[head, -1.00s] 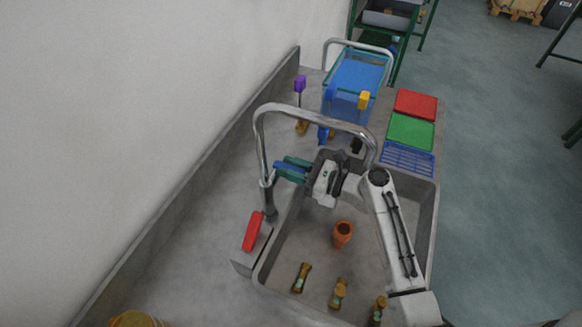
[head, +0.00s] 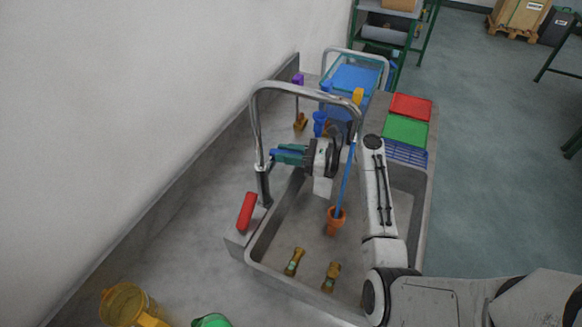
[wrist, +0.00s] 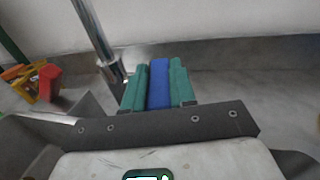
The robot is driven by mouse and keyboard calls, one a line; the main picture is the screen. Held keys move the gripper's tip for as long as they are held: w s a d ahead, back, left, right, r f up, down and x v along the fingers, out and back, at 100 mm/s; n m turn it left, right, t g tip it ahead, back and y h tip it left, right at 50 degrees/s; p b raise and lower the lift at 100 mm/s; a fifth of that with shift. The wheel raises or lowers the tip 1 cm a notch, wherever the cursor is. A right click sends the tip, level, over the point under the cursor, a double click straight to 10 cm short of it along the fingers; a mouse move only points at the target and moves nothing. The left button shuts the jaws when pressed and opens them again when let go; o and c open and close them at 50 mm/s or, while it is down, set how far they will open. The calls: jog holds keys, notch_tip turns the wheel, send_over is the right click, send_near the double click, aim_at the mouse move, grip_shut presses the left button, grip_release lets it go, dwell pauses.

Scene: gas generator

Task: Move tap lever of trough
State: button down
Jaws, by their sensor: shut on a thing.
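The trough (head: 298,222) is a grey basin with a tall chrome tap (head: 300,86) arching over it. The tap's blue lever (head: 274,152) is at the tap's upright, at the trough's left rim. My gripper (head: 290,153) is shut on the lever, its green fingers on either side. In the wrist view, the blue lever (wrist: 158,85) lies between both fingers, next to the chrome upright (wrist: 92,28). A straight blue column (head: 347,180), like a water stream, runs from the spout into an orange cup (head: 335,222) in the trough.
Red (head: 411,106) and green (head: 404,131) trays are behind right. Yellow (head: 130,305) and green (head: 211,321) containers are at the front.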

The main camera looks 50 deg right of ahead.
jog(key=shift+w+d+r+n+g+y+b, duration=0.2)
jog(key=shift+d+r+n+g+y+b, duration=0.15)
jog(key=shift+n+y, duration=0.25)
jog(key=shift+w+f+n+g+y, duration=0.2)
jog(key=shift+n+g+y, duration=0.1)
jog(key=shift+g+y, duration=0.2)
jog(key=shift+d+r+n+g+y+b, duration=0.1)
jog(key=shift+n+g+y+b, duration=0.3)
jog(key=shift+n+g+y, duration=0.15)
jog(key=shift+r, duration=0.1)
jog(key=c, duration=0.9)
grip_release()
jog(key=shift+s, duration=0.1)
jog(key=shift+s+f, duration=0.1)
jog(key=shift+f, duration=0.1)
jog(key=shift+s+d, duration=0.15)
jog(key=b+v, duration=0.1)
jog(key=v, duration=0.9)
jog(key=shift+d+b, duration=0.1)
jog(key=shift+b, duration=0.25)
